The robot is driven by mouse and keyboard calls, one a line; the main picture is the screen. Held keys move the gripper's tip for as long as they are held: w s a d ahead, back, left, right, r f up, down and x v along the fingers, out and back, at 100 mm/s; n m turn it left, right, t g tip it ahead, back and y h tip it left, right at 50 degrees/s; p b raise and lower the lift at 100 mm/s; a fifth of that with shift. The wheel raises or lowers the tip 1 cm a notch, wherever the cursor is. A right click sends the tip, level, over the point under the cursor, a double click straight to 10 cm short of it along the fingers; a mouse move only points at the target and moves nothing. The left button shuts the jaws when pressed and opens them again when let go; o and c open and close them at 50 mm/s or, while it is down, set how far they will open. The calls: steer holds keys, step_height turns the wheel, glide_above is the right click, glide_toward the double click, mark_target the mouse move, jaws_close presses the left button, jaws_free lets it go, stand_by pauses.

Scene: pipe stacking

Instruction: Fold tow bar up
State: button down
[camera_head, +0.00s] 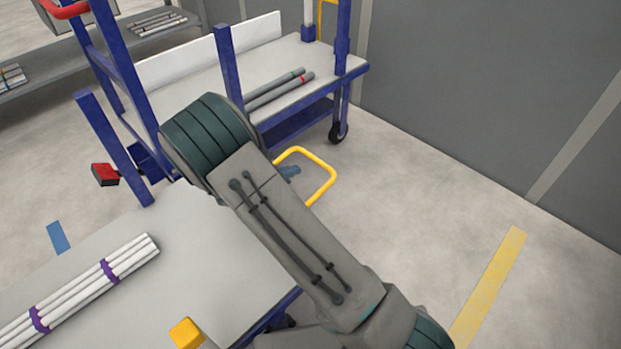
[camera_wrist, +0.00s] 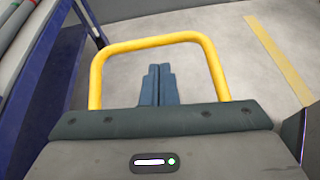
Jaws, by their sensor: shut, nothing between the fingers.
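The tow bar (camera_head: 325,160) is a yellow U-shaped loop low on the blue cart, right of my arm in the head view. In the wrist view the tow bar (camera_wrist: 152,43) arches across the picture, its two sides running down behind the edge of my wrist. My gripper (camera_wrist: 157,70) has blue fingers held together with nothing between them. The fingers appear inside the outline of the loop, apart from its crossbar. Whether they pass through the loop is hard to tell. In the head view my arm hides most of my gripper (camera_head: 289,170) and the foot of the bar.
A blue cart (camera_head: 229,62) with a grey deck carries two grey pipes (camera_head: 279,90). A near table (camera_head: 190,245) holds white pipes (camera_head: 80,288) bound with purple bands. The floor (camera_head: 430,190) right of the tow bar is clear, with a grey wall (camera_head: 480,80) behind.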

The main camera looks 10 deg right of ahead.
steer(key=shift+w+a+f+n+t, duration=0.25)
steer(key=shift+a+f+n, duration=0.1)
steer(key=shift+f, duration=0.25)
steer(key=shift+w+a+f+n+t, duration=0.15)
steer(key=shift+a+f+n+t, duration=0.15)
steer(key=shift+f, duration=0.25)
steer(key=b+x, duration=0.4)
steer(key=x, duration=0.6)
steer(key=shift+d, duration=0.15)
